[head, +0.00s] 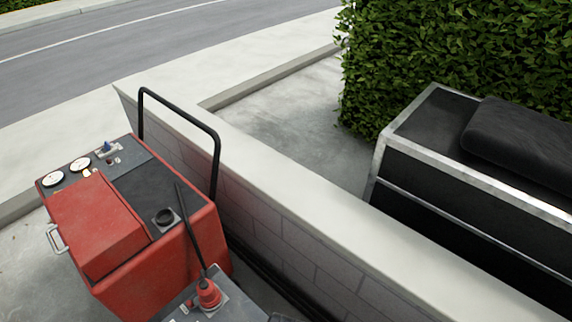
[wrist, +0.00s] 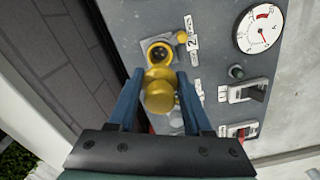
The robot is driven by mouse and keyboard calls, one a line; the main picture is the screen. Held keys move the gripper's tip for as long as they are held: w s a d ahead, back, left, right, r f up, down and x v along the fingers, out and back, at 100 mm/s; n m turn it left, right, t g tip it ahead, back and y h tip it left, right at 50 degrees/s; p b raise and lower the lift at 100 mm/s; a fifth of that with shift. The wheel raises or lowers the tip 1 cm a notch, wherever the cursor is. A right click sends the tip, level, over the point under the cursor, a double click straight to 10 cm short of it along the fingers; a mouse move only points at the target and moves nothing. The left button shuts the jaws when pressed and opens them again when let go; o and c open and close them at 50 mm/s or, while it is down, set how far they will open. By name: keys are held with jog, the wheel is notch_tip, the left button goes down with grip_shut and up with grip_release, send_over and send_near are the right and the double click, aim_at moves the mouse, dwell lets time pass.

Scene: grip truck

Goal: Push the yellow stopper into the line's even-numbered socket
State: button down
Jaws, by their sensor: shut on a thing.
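In the wrist view, my gripper (wrist: 159,76) has its two blue fingers closed on the yellow stopper (wrist: 158,97), whose round knob faces the camera. The stopper's far end is close to a socket (wrist: 160,53) with a yellowish rim and a dark opening, which still shows beyond it. I cannot tell whether they touch. A label reading 2 (wrist: 192,43) is beside this socket, on the grey panel (wrist: 215,20). My gripper and the stopper do not show in the head view.
A small yellow knob (wrist: 182,37) sits by the socket. A dial gauge (wrist: 262,29) and two switches (wrist: 248,91) are to the right. In the head view, a red machine (head: 140,270) stands beside a low wall (head: 290,205), with a black-cushioned bench (head: 440,165) and hedge (head: 450,50) beyond.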

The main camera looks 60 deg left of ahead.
jog(key=shift+f+b, duration=2.3)
jog(key=shift+b, duration=0.05)
jog(key=shift+f, duration=0.1)
jog(key=shift+f, duration=0.35)
jog(key=shift+f+p, duration=0.3)
jog(key=shift+p, duration=0.05)
jog(key=shift+f+b, duration=0.55)
jog(key=shift+f, duration=0.3)
jog(key=shift+r, duration=0.15)
dwell(0.4)
jog(key=shift+r+p, duration=1.9)
jog(key=shift+p, duration=0.45)
jog(key=shift+f, duration=0.15)
jog(key=shift+f, duration=0.25)
